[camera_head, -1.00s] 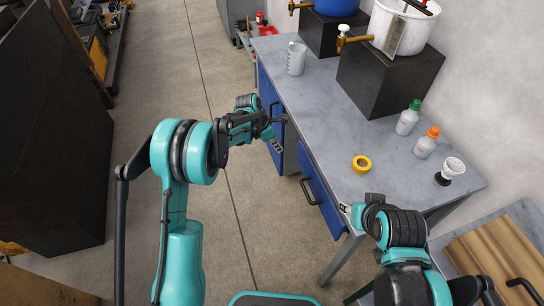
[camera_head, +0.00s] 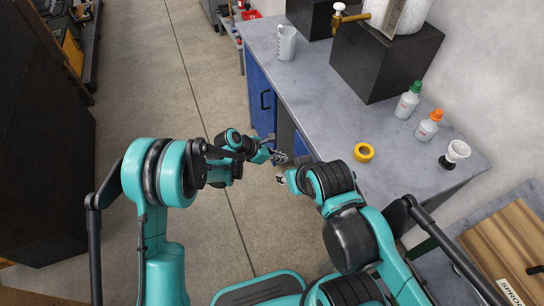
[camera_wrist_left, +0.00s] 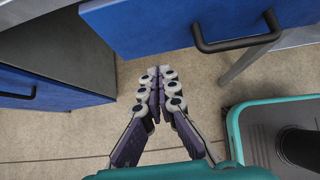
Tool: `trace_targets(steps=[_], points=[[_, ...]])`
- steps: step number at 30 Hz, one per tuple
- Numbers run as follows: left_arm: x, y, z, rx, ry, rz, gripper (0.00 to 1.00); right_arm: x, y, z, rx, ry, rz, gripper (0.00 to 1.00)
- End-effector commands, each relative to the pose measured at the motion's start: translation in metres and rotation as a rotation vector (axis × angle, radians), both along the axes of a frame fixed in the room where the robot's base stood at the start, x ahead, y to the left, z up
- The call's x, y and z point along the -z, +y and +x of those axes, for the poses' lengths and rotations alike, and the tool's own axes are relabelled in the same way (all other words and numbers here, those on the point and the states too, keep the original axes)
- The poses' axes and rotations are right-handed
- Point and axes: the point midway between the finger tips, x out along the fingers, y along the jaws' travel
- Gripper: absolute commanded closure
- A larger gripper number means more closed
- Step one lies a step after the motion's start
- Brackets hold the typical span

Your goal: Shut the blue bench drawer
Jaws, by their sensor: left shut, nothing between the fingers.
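The blue drawer (camera_wrist_left: 150,28) with its black bar handle (camera_wrist_left: 235,38) fills the top of the left wrist view. In the head view my right arm hides most of it; I cannot tell how far out it stands. My left gripper (camera_head: 284,158) is shut and empty, beside the bench's front side. In the left wrist view its fingers (camera_wrist_left: 160,80) are together, just below the drawer front; contact is unclear. My right gripper (camera_head: 281,179) is close to the left one, in front of the bench; its fingers are too small to read.
The grey bench top (camera_head: 310,97) holds a jug (camera_head: 287,43), yellow tape (camera_head: 364,152), bottles (camera_head: 428,125) and a dark block (camera_head: 385,60). A blue cupboard front (camera_head: 261,100) lies further along the bench. The floor (camera_head: 190,90) left of the bench is clear.

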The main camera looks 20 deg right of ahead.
Motion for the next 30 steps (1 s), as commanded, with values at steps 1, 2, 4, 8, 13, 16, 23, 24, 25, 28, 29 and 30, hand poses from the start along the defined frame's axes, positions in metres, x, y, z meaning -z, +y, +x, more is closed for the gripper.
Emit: trace_targets(steps=[1,2,4,8,13,16,23,24,25,28,29,30], points=[[0.011,-0.009,0.000,0.003,0.000,0.000,1.00,0.007,0.000,0.000,0.000,0.000,0.000,0.60],[0.016,-0.013,0.001,0.003,0.000,0.000,1.00,0.009,0.000,0.000,0.000,0.000,0.000,0.60],[0.025,-0.022,0.001,0.002,0.001,0.000,1.00,0.013,0.000,0.000,0.000,0.000,0.000,0.60],[0.023,-0.043,0.003,0.002,0.001,0.000,1.00,0.019,0.000,0.000,0.000,0.000,0.000,0.60],[0.022,-0.057,0.004,0.001,0.000,0.001,1.00,0.023,0.000,0.000,0.000,0.000,0.000,0.60],[0.021,-0.060,0.005,0.000,0.000,0.001,1.00,0.023,0.000,0.000,0.000,0.000,0.000,0.60],[0.020,-0.060,0.005,-0.001,0.001,0.001,1.00,0.023,0.000,0.000,0.000,0.000,0.000,0.60],[0.020,-0.060,0.005,-0.001,0.001,0.001,1.00,0.023,0.000,0.000,0.000,0.000,0.000,0.60],[0.020,-0.060,0.005,-0.001,0.001,0.001,1.00,0.023,0.000,0.000,0.000,0.000,0.000,0.60],[0.020,-0.065,0.005,0.000,0.000,0.001,1.00,0.023,0.000,0.000,0.000,0.000,0.000,0.60],[0.021,-0.069,0.006,0.001,0.001,0.000,1.00,0.023,0.000,0.000,0.000,0.000,0.000,0.60],[0.021,-0.074,0.006,0.001,0.000,0.000,1.00,0.024,0.000,0.000,0.000,0.000,0.000,0.60]])
